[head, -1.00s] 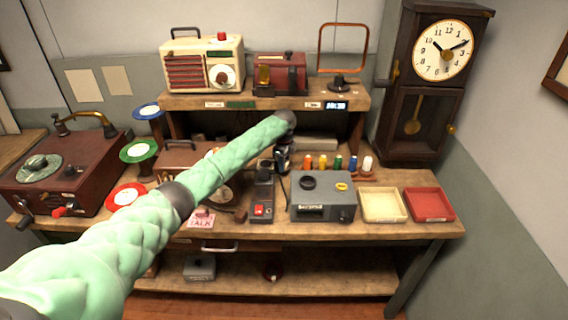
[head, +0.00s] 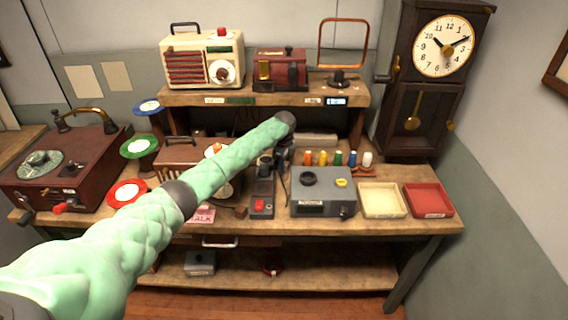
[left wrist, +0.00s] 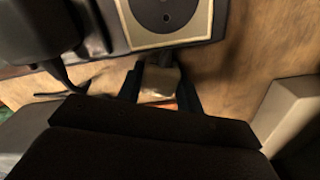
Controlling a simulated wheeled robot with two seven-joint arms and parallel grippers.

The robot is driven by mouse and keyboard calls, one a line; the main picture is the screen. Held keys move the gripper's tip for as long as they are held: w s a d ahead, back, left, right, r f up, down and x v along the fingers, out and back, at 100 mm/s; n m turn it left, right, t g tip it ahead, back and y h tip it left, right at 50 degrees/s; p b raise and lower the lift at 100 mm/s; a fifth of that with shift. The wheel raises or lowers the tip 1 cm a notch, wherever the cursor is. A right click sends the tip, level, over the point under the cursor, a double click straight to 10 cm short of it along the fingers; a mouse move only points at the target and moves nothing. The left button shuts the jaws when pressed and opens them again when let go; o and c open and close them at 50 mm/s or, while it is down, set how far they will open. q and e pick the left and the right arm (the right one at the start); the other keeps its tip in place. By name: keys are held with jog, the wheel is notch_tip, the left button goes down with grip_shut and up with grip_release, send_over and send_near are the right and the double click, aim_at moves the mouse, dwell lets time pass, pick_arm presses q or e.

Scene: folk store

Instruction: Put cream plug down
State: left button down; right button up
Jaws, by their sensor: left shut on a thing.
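My left gripper (head: 283,160) is over the bench, behind the grey box and beside the dark upright device. In the left wrist view its two dark fingers (left wrist: 160,88) are shut on a small cream block, which I take to be the cream plug (left wrist: 160,80). The plug's lower part is hidden behind the wrist housing. In the head view the plug cannot be made out, and the fingertips are small and dark. I cannot tell whether the plug touches the bench. My right gripper is not in view.
A grey box (head: 322,208) stands in front of the gripper, with several coloured spools (head: 337,159) behind it. A cream tray (head: 382,214) and a red tray (head: 430,213) lie to the right. A dark device with a red button (head: 259,204) stands left of the box.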

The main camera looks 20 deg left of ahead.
pick_arm(q)
jog(key=c, duration=0.9)
grip_release()
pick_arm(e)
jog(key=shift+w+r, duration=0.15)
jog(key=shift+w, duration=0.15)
pick_arm(q)
jog(key=shift+r+p, duration=0.35)
jog(key=shift+r, duration=0.4)
jog(key=shift+r+b, duration=0.6)
jog(key=shift+b, duration=0.05)
notch_tip(320, 180, up, 4)
jog(key=shift+w+r+b, duration=0.1)
jog(key=shift+b, duration=0.8)
jog(key=shift+r, duration=0.9)
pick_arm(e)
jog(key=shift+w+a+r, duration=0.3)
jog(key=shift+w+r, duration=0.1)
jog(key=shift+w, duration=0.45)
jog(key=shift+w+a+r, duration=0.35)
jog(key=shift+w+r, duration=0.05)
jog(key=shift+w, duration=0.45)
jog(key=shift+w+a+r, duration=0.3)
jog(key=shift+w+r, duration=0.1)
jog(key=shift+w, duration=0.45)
